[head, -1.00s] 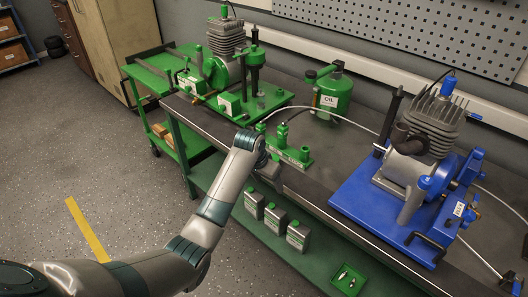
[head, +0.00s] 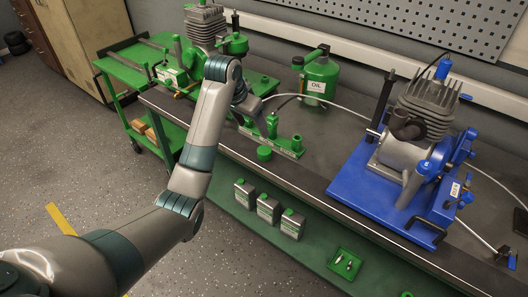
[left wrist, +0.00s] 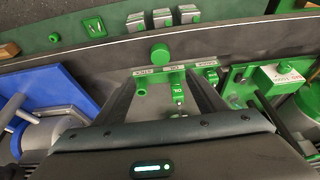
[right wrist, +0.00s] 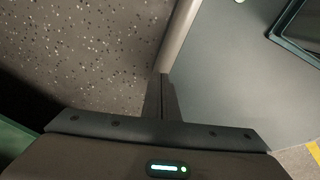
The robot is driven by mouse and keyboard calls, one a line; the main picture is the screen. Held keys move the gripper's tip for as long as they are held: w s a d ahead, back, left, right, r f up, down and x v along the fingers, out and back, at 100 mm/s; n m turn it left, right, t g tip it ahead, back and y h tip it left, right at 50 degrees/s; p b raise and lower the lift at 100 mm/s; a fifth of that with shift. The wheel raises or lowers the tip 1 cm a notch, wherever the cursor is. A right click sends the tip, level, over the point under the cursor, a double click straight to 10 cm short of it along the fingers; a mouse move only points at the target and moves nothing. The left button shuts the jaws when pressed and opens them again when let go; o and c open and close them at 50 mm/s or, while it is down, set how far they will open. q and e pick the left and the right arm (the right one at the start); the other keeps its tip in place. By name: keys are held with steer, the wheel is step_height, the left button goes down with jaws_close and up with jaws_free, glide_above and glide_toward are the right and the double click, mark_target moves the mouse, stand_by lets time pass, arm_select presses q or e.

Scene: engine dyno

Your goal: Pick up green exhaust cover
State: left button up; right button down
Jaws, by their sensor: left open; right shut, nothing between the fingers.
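A short round green cap (head: 264,153), which looks like the green exhaust cover, sits on the bench near its front edge, beside a green labelled holder (head: 288,147). In the left wrist view the cap (left wrist: 160,53) lies just beyond my open fingertips, between their lines and untouched. My left gripper (head: 254,113) is open and empty, above the bench by the holder, partly covering it in the head view; it also shows in the left wrist view (left wrist: 160,86). My right gripper (right wrist: 163,78) is shut and empty, away from the cap, and outside the head view.
A green engine stand (head: 203,28) is at the back left and a blue one (head: 385,180) at the right. A green oil can (head: 320,75) stands behind the holder. Several grey containers (head: 268,207) and a green tray (head: 345,262) are on the lower shelf.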

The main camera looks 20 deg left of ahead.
arm_select(q)
steer(key=p, duration=0.2)
glide_toward(264, 150)
steer(key=f, duration=0.2)
steer(key=shift+w+d+f, duration=0.4)
steer(key=shift+w+f, duration=0.15)
steer(key=shift+w, duration=0.15)
steer(key=shift+f, duration=0.1)
arm_select(e)
steer(key=r, duration=0.2)
steer(key=shift+a+r, duration=0.3)
steer(key=shift+a, duration=0.05)
steer(key=shift+d, duration=0.1)
arm_select(q)
steer(key=shift+p, duration=0.3)
steer(key=shift+p+x, duration=0.55)
steer(key=shift+x, duration=1.25)
steer(key=shift+p+x, duration=0.35)
steer(key=shift+x, duration=0.5)
arm_select(e)
steer(key=shift+a+r, duration=0.2)
steer(key=shift+r, duration=0.3)
steer(key=shift+a+r, duration=0.15)
steer(key=shift+r, duration=0.3)
arm_select(q)
steer(key=shift+s+a, duration=0.15)
steer(key=shift+a, duration=0.05)
